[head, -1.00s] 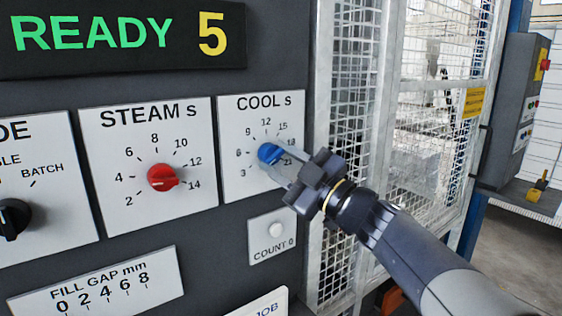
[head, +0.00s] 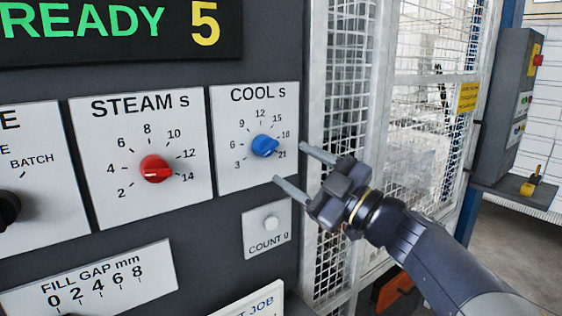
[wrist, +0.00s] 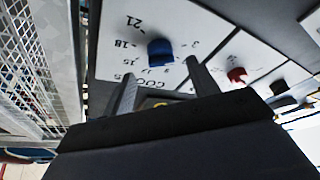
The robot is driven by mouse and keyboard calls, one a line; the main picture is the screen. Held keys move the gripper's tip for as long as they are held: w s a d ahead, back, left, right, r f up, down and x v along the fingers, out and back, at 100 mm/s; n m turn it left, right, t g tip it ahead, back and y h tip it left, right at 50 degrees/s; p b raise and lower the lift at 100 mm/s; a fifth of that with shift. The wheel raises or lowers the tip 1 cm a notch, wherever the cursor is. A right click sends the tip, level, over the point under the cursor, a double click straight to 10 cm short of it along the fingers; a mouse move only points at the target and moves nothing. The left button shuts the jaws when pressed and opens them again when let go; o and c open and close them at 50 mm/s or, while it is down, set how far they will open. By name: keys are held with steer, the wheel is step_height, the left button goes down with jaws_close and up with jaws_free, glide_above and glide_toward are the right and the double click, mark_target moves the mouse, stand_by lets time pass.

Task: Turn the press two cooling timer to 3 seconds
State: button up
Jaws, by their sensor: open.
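The blue cooling timer knob (head: 265,145) sits on the white COOL s plate (head: 228,178), marked from 3 at lower left to 21 at lower right. Its pointer appears to face right and slightly down, near 21; the exact setting is hard to read. My gripper (head: 290,164) is open and empty, to the right of and below the knob, with its fingers pointing toward the plate and apart from the knob. In the wrist view the blue knob (wrist: 160,52) shows upside down beyond the two spread fingers (wrist: 161,84).
The red STEAM s knob (head: 155,168) is to the left, pointing near 14. A COUNT 0 button (head: 271,223) lies just below the cooling plate. A mesh guard (head: 340,110) stands to the right behind my arm. The display (head: 120,28) reads READY 5.

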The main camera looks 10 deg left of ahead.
mark_target(266, 147)
steer(key=v, duration=0.5)
steer(key=shift+s+d+b, duration=0.1)
steer(key=shift+b, duration=0.25)
steer(key=p+x, duration=0.2)
steer(key=x, duration=0.9)
steer(key=shift+d, duration=0.1)
